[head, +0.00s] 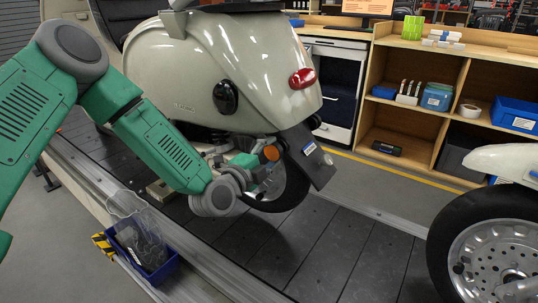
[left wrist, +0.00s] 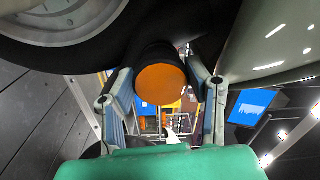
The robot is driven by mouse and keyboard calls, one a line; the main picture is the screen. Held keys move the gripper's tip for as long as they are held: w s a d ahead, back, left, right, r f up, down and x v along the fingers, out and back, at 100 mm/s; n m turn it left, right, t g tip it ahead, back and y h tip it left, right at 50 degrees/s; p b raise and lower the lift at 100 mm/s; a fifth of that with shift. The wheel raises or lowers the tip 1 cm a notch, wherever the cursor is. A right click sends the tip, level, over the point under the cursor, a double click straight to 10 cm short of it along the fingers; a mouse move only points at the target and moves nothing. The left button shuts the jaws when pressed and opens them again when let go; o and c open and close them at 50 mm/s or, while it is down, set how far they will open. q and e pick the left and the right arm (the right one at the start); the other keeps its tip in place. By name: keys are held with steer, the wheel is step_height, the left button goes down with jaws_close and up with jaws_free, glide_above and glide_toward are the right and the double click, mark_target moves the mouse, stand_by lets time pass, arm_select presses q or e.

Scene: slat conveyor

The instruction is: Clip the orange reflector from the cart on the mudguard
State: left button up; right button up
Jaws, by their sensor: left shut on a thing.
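The orange reflector (head: 271,153) is a small round disc at the rear of the cream scooter, close to the dark mudguard (head: 319,170). My left gripper (head: 266,164) is shut on it. In the left wrist view the reflector (left wrist: 160,84) sits between the two fingers (left wrist: 164,95), its orange face towards the camera. A dark form lies right behind it there; I cannot tell whether the reflector touches the mudguard. My right gripper is in neither view.
The scooter (head: 205,70) stands on the dark slat conveyor (head: 290,250), its rear wheel (head: 285,190) beside my gripper. A blue bin (head: 165,270) stands at the conveyor's near edge. A second scooter's wheel (head: 490,245) is at right. Wooden shelves (head: 455,95) line the back.

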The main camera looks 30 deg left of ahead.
arm_select(q)
steer(key=shift+w+d, duration=0.15)
steer(key=shift+w, duration=0.6)
steer(key=shift+w, duration=0.2)
stand_by(0.5)
steer(key=o, duration=1.1)
